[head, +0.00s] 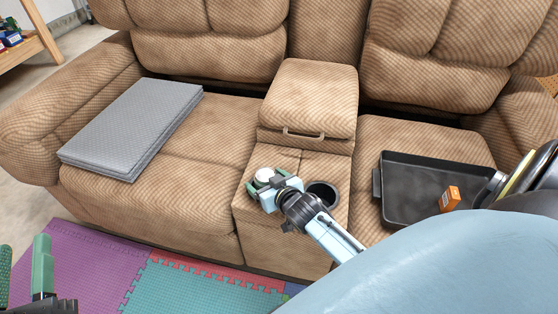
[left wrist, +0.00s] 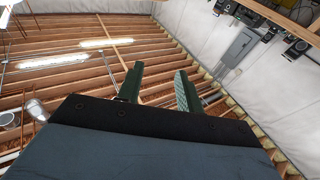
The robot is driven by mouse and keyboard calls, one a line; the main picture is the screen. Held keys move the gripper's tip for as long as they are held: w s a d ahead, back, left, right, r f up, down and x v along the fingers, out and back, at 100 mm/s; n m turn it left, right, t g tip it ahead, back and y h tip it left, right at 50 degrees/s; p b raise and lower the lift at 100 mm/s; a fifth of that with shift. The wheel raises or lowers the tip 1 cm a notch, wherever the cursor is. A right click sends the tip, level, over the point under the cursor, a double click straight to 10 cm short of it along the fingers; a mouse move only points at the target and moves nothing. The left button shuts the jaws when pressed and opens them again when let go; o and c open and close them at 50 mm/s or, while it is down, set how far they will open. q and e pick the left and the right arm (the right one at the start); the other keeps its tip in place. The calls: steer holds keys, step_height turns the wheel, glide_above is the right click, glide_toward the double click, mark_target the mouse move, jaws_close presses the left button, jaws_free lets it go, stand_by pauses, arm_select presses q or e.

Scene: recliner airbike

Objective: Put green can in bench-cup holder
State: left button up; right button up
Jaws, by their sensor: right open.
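A can (head: 265,175) with a pale silver top is at the left cup holder of the sofa's center console. Its side is mostly hidden, so its green color is hard to confirm, and I cannot tell how deep it sits. My right gripper (head: 267,182) is open, with its fingers around or right beside the can. The right cup holder (head: 322,191) is a dark, empty round opening. My left gripper (head: 23,250) is open and empty at the lower left, above the floor. Its two separated green fingers also show in the left wrist view (left wrist: 158,85), pointing toward the ceiling.
A grey folded pad (head: 132,125) lies on the left seat. A black tray (head: 420,190) with a small orange box (head: 449,199) lies on the right seat. The console lid (head: 312,98) is behind the holders. Foam mats (head: 195,285) cover the floor in front.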

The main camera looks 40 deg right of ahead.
steer(key=p+v, duration=0.2)
steer(key=v, duration=0.3)
steer(key=shift+s+r+p, duration=0.2)
steer(key=shift+s+p, duration=0.15)
steer(key=p+v, duration=0.2)
steer(key=v, duration=0.3)
steer(key=shift+s, duration=0.15)
steer(key=shift+s+r, duration=0.15)
steer(key=shift+s, duration=0.1)
steer(key=shift+s+a+r, duration=0.1)
steer(key=shift+a+r, duration=0.05)
steer(key=shift+a, duration=0.05)
arm_select(q)
steer(key=s+a+f+g+y, duration=0.2)
steer(key=s+a+f+g, duration=0.1)
steer(key=f+g, duration=0.3)
steer(key=s+a+f+g+y, duration=0.2)
steer(key=s+f+g, duration=0.4)
steer(key=f, duration=0.5)
steer(key=shift+s+a+n+g+y, duration=0.15)
steer(key=shift+a+n+g+y, duration=0.25)
steer(key=shift+a+g, duration=0.25)
arm_select(e)
steer(key=s+a+r+n+g+y, duration=0.1)
steer(key=s+a+r+n+g, duration=0.2)
steer(key=s+a+r+g, duration=0.4)
steer(key=s, duration=0.4)
steer(key=shift+a+r+y, duration=0.25)
steer(key=shift+a+y, duration=0.05)
steer(key=shift+y, duration=0.1)
